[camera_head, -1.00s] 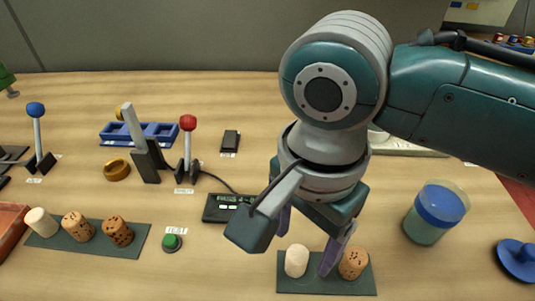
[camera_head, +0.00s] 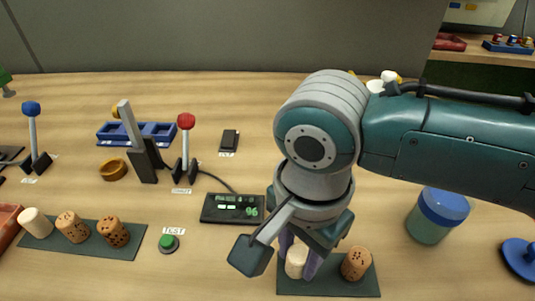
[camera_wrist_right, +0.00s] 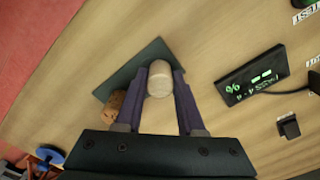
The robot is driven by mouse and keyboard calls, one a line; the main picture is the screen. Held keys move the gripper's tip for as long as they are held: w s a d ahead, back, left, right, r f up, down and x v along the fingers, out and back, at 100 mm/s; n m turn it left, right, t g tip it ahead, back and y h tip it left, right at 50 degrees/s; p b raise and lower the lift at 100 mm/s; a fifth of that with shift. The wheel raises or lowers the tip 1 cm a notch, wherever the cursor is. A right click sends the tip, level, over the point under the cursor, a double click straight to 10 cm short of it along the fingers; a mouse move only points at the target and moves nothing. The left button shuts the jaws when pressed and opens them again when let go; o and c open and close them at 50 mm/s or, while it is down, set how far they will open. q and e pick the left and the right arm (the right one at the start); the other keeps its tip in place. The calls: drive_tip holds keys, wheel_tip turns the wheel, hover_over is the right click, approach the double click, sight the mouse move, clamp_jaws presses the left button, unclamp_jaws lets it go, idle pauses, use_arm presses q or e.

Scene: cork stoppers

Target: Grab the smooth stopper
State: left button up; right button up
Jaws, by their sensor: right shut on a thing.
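The smooth pale stopper (camera_head: 296,262) stands on the dark mat (camera_head: 330,287) at the front right. My right gripper (camera_head: 298,262) is lowered over it and shut on it, with one purple finger on each side. In the right wrist view the smooth stopper (camera_wrist_right: 160,79) sits between the two fingertips (camera_wrist_right: 161,80). A speckled brown cork (camera_head: 356,263) stands to its right on the same mat. In the wrist view that cork (camera_wrist_right: 115,106) is just outside one finger. My left gripper is not in view.
Another mat (camera_head: 75,238) at the left bears a pale stopper (camera_head: 36,222) and two speckled corks. A green button (camera_head: 168,242) and a display box (camera_head: 233,208) stand between the mats. A blue-lidded jar (camera_head: 437,215) is on the right.

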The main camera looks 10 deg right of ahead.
clamp_jaws()
drive_tip(key=shift+r, duration=0.15)
